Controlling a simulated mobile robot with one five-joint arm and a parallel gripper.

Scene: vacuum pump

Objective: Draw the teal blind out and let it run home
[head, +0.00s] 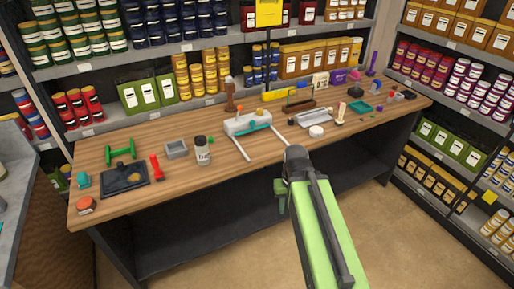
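The teal blind (254,129) shows as a narrow teal strip at the front of a pale grey housing (240,123) in the middle of the wooden table. Two thin white rails (239,147) run forward from the housing toward the table's front edge. The blind looks mostly rolled in, with little cloth between the rails. My green arm comes up from the bottom right, and its grey joint sits near the right rail's end. My gripper (281,192) seems to be the small green part left of this joint, apart from the blind; its fingers are too small to read.
Left of the blind stand a white-labelled jar (202,151), a grey open box (176,149), a red tool (156,168) and a dark tray (124,180). To the right are a white round piece (316,131) and a teal tray (360,106). Stocked shelves rise behind.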

